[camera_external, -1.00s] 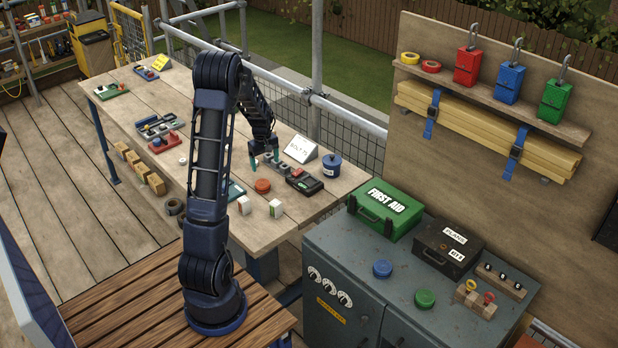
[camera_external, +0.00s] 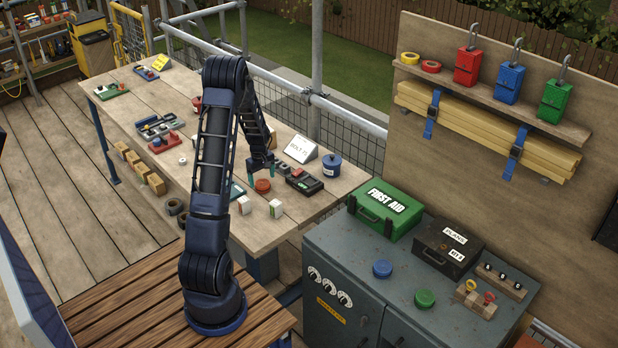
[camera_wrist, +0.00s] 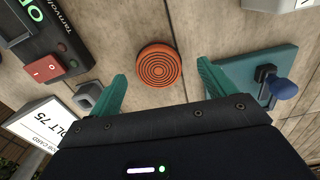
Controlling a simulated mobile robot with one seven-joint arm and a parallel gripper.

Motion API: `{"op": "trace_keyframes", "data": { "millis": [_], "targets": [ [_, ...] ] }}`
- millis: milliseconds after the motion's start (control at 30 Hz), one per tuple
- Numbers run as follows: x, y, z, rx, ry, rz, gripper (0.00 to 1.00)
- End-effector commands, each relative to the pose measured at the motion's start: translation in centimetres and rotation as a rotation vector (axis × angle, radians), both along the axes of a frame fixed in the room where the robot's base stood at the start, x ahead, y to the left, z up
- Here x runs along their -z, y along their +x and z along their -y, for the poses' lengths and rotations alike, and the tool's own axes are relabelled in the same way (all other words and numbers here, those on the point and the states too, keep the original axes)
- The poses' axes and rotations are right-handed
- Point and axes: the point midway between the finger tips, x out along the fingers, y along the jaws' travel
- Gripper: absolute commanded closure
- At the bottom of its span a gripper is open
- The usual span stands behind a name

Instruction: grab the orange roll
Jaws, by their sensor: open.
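The orange roll (camera_external: 263,186) lies on the wooden workbench, a short round piece. In the wrist view the orange roll (camera_wrist: 158,65) shows from above with concentric rings, just beyond the fingertips and between their lines. My gripper (camera_external: 261,176) is above the bench, close over the roll. In the wrist view my gripper (camera_wrist: 162,72) has its two teal fingers spread apart with nothing between them. Whether the fingertips are level with the roll's sides is hard to tell.
Close by on the bench (camera_external: 160,95) are a dark device with a red switch (camera_wrist: 47,70), a teal plate with a blue-knobbed lever (camera_wrist: 262,75), a white sign (camera_external: 301,149), a blue pot (camera_external: 331,166) and small white boxes (camera_external: 276,208). Bare wood surrounds the roll.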

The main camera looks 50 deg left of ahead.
Motion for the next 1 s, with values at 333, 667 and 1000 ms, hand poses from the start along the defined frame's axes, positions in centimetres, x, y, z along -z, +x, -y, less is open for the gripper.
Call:
{"op": "trace_keyframes", "data": {
  "millis": [333, 667, 1000],
  "targets": [
    [4.1, 0.3, -0.3, -0.001, -0.001, -0.001, 0.17],
    [4.2, 0.4, -0.3, 0.000, 0.000, 0.001, 0.39],
    [4.1, 0.4, -0.3, 0.000, 0.000, 0.001, 0.68]
  ]
}}
